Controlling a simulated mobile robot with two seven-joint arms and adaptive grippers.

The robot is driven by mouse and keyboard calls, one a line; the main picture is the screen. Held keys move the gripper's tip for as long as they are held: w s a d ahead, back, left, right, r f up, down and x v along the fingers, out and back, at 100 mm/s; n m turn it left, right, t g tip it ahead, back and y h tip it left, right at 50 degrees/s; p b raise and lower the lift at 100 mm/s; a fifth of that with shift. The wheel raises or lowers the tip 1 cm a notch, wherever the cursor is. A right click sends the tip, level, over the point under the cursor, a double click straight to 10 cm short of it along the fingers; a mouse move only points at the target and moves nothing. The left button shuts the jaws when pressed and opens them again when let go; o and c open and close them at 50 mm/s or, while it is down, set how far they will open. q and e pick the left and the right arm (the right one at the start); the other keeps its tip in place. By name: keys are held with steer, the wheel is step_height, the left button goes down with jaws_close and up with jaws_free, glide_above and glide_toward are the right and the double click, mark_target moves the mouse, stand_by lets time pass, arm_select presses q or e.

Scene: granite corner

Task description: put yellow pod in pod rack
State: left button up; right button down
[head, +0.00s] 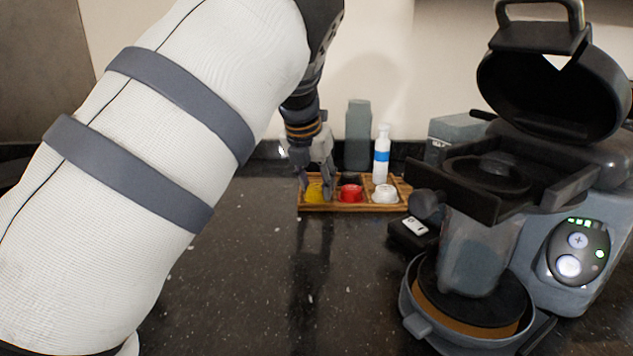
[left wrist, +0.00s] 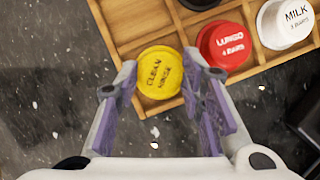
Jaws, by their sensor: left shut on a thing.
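The yellow pod (head: 315,193) is at the front left compartment of the wooden pod rack (head: 352,207). In the left wrist view the yellow pod (left wrist: 160,73) shows its lettered lid, between the two fingertips of my left gripper (left wrist: 160,80). My left gripper (head: 317,186) points down over the rack's left end and is shut on the pod. I cannot tell whether the pod rests on the compartment floor. The rack also shows in the left wrist view (left wrist: 127,33). My right gripper is not in view.
A red pod (head: 350,193) and a white pod (head: 385,194) sit in the rack to the right, with a dark pod (left wrist: 199,3) behind. A bottle (head: 382,155) and grey canister (head: 358,135) stand behind. An open coffee machine (head: 475,250) is at right. The counter's front middle is clear.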

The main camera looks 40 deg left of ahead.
arm_select(q)
steer(key=o, duration=1)
steer(key=shift+f, duration=0.15)
steer(key=shift+c, duration=0.2)
steer(key=v, duration=1.2)
steer(key=shift+p, duration=0.3)
steer(key=shift+w, duration=0.1)
